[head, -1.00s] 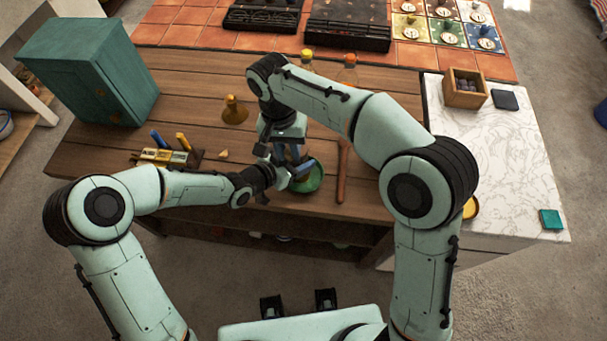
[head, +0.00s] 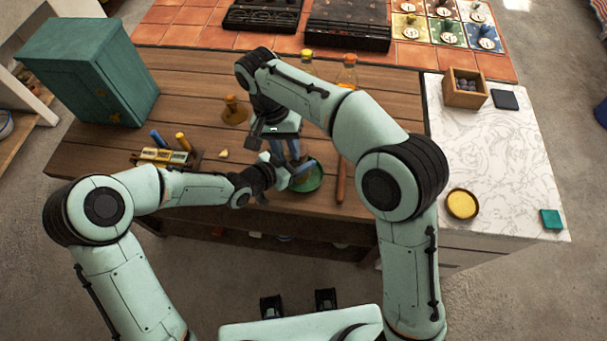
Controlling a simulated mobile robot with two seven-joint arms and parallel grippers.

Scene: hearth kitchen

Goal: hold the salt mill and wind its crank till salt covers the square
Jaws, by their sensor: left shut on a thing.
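My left gripper (head: 286,173) reaches in from the left, over the near side of the wooden counter. It is shut on what I take to be the salt mill, which is largely hidden between the two grippers. A round green dish (head: 313,182) lies directly below, partly covered by the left fingers. My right gripper (head: 286,152) points down from above, close over the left fingers. Its blue-grey fingers show, but the crank and any grip on it cannot be made out. I cannot make out the square or any salt.
A teal cabinet (head: 85,75) stands at the left. A yellow block rack (head: 163,156), a brown flask-shaped thing (head: 234,112) and an orange bottle (head: 347,75) are on the wooden counter (head: 200,75). A long brown rod (head: 342,182) lies right of the dish. A yellow round dish (head: 462,204) sits on marble.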

